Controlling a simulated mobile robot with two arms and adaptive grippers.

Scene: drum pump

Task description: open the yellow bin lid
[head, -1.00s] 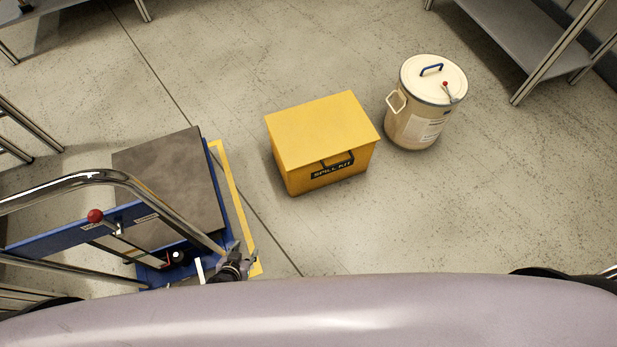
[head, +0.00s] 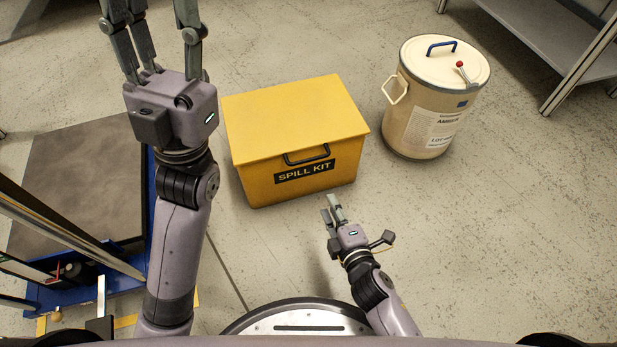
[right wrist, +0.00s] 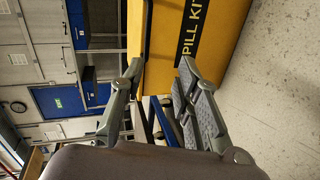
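The yellow bin (head: 300,180) marked "SPILL KIT" stands on the floor in the middle of the head view. Its flat yellow lid (head: 290,115) is shut, with a dark handle (head: 306,156) on the front. My right gripper (head: 333,206) is open and empty, low in front of the bin and apart from it. In the right wrist view the bin's front (right wrist: 205,38) shows beyond the spread fingers (right wrist: 158,75). My left gripper (head: 155,35) is raised to the left of the bin, fingers spread and empty.
A cream drum (head: 425,115) with a blue-handled lid stands right of the bin. A blue lift cart with a dark platform (head: 75,190) is at the left, under my left arm. A metal shelf (head: 545,40) is at the upper right. The floor right of my right gripper is clear.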

